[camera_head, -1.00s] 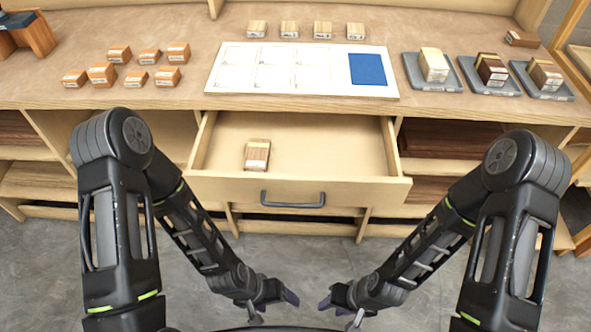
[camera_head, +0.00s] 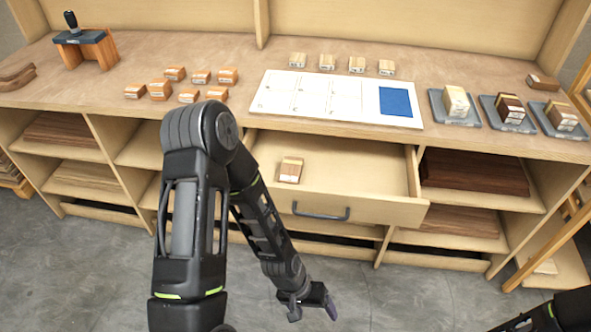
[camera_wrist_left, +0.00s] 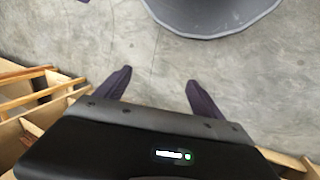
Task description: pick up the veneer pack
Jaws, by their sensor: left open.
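Small banded packs of veneer lie in several places, and I cannot tell which one the task means. One brown-and-pale pack (camera_head: 290,169) lies alone in the open drawer (camera_head: 340,185). A pale pack (camera_head: 456,101), a dark pack (camera_head: 509,108) and a mixed brown pack (camera_head: 561,116) sit on grey trays at the right of the bench. My left gripper (camera_head: 329,304) hangs low in front of the drawer, apart from every pack. In the left wrist view its fingers (camera_wrist_left: 154,90) are spread, with only bare floor between them. My right gripper is out of view.
Several orange-brown blocks (camera_head: 160,89) stand on the bench left. Several pale blocks (camera_head: 327,62) stand behind a white board (camera_head: 350,110) with a blue patch (camera_head: 395,101). The drawer juts from the bench front, its handle (camera_head: 320,213) facing me. The floor (camera_head: 90,270) in front is clear.

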